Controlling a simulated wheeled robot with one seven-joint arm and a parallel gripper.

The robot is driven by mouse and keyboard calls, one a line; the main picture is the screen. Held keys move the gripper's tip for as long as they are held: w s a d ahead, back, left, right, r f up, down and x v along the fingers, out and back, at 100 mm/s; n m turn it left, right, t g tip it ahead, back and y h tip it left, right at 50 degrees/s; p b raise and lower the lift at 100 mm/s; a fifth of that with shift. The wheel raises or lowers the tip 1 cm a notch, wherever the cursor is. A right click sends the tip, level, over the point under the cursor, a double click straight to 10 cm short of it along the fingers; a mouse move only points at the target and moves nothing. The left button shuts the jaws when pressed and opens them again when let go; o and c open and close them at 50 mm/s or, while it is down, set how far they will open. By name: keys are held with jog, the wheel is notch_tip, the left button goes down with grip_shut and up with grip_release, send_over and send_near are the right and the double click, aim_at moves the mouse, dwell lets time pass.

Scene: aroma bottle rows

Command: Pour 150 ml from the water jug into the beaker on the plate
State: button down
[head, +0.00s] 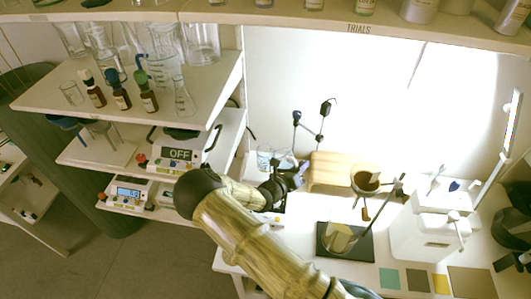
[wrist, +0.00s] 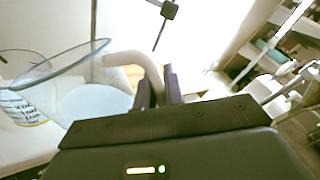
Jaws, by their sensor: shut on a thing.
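In the wrist view the clear water jug (wrist: 95,104) holds pale water. Its rim tilts across the upper left, and its beige handle (wrist: 128,62) runs to my gripper (wrist: 158,88), which is shut on it. In the head view my gripper (head: 288,178) is at the back of the counter, left of the wooden block. Bluish clear glass (head: 264,157) shows just beyond it; the arm partly hides this area. A clear glass vessel (head: 340,236), likely the beaker, stands on a black square plate (head: 363,250), right of my arm and apart from my gripper.
A wooden block (head: 335,172) and a brown dripper (head: 365,182) stand right of my gripper. A thin stand (head: 313,136) rises behind. A white machine (head: 420,233) is at the right. A printed clear vessel (wrist: 20,106) is beside the jug. Shelves of glassware are left.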

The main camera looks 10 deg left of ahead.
jog(key=f+m, duration=0.1)
jog(key=s+d+f+m+b, duration=0.1)
jog(key=s+d+f+m, duration=0.1)
jog(key=f, duration=0.1)
jog(key=shift+s+d+f+t+b, duration=0.1)
jog(key=shift+d+t+b, duration=0.05)
jog(key=shift+t+b, duration=0.2)
jog(key=f+m, duration=0.1)
jog(key=s+d+f+m+b, duration=0.1)
jog(key=f+m, duration=0.1)
jog(key=shift+s+d+f+m+t+b, duration=0.3)
jog(key=shift+d+m+t, duration=0.05)
jog(key=shift+m, duration=0.05)
dwell(0.5)
jog(key=s+d+r+p, duration=0.3)
jog(key=r+p, duration=0.2)
jog(key=p, duration=0.2)
jog(key=shift+s+d, duration=0.25)
jog(key=shift+d, duration=0.05)
